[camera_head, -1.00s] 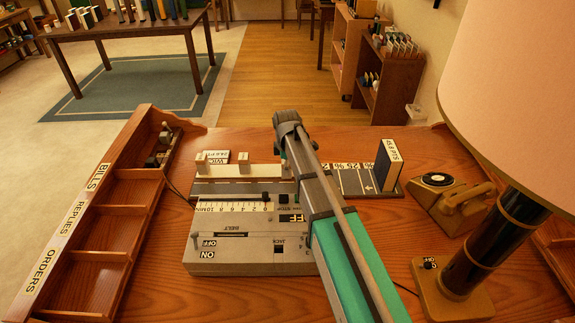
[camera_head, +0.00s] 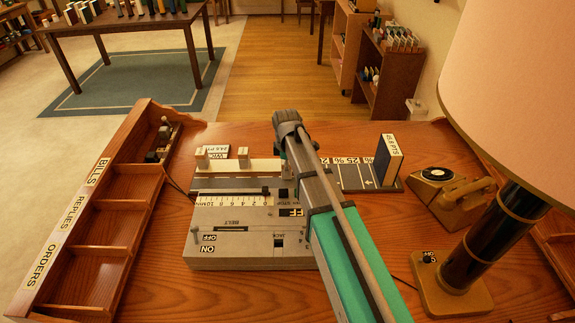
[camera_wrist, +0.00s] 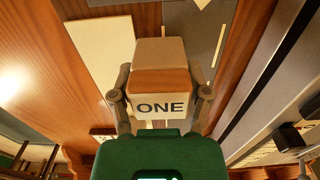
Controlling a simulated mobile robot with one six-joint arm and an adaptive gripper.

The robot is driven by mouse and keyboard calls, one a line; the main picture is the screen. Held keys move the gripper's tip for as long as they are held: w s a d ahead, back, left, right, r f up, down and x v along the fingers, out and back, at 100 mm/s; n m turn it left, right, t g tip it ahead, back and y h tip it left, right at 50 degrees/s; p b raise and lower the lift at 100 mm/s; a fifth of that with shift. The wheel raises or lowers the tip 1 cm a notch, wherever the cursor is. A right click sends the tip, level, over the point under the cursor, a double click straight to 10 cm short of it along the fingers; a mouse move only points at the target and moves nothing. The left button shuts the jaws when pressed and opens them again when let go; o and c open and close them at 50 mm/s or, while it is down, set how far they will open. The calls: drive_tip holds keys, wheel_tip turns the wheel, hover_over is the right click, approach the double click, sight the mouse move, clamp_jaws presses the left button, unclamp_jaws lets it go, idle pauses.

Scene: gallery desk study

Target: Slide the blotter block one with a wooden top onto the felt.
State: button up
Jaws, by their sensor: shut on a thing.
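The block ONE (camera_wrist: 160,82) fills the middle of the wrist view, with a wooden top and a white front label reading "ONE". My gripper (camera_wrist: 161,97) is shut on it, one finger at each side. In the head view my own arm covers the block and the fingertips. A dark grey flat surface (camera_wrist: 199,35) with a pale line lies just beyond the block in the wrist view; I cannot tell for sure whether it is the felt. I cannot tell whether the block touches what lies below.
A grey machine (camera_head: 250,247) with switches stands left of my arm. A marked grey board (camera_head: 356,176) and an upright dark book (camera_head: 388,160) stand to the right, near a telephone (camera_head: 452,192) and a lamp (camera_head: 462,265). Labelled wooden compartments (camera_head: 98,245) line the left side.

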drive_tip(key=shift+s, duration=1)
drive_tip(key=shift+s, duration=0.35)
drive_tip(key=shift+s, duration=0.3)
drive_tip(key=shift+f, duration=0.2)
idle(0.4)
drive_tip(key=o, duration=1.2)
drive_tip(key=shift+o, duration=0.2)
drive_tip(key=shift+r, duration=0.1)
